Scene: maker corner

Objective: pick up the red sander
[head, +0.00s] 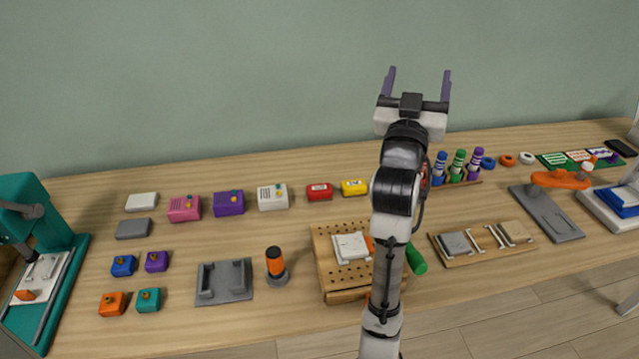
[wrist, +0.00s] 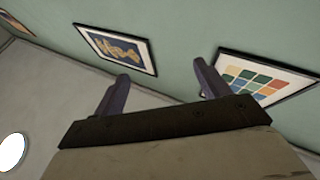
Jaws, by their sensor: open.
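My gripper (head: 419,78) is raised high above the workbench, its two purple fingers apart and pointing up in front of the wall. In the wrist view the open fingers (wrist: 160,72) have nothing between them, only the wall with framed pictures. I cannot make out a red sander for certain. A red thing (head: 424,176) shows only in part behind my arm at the back of the bench, too hidden to name. Other orange-red bits show beside my arm near the pegboard block, also partly covered.
The wooden workbench (head: 190,325) holds small boxes, a grey cradle (head: 224,282), an orange-black tool (head: 275,264), a perforated block (head: 330,262), markers (head: 458,165) and an orange tool on a grey stand (head: 560,180). A teal machine (head: 30,205) stands far left. Air above is clear.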

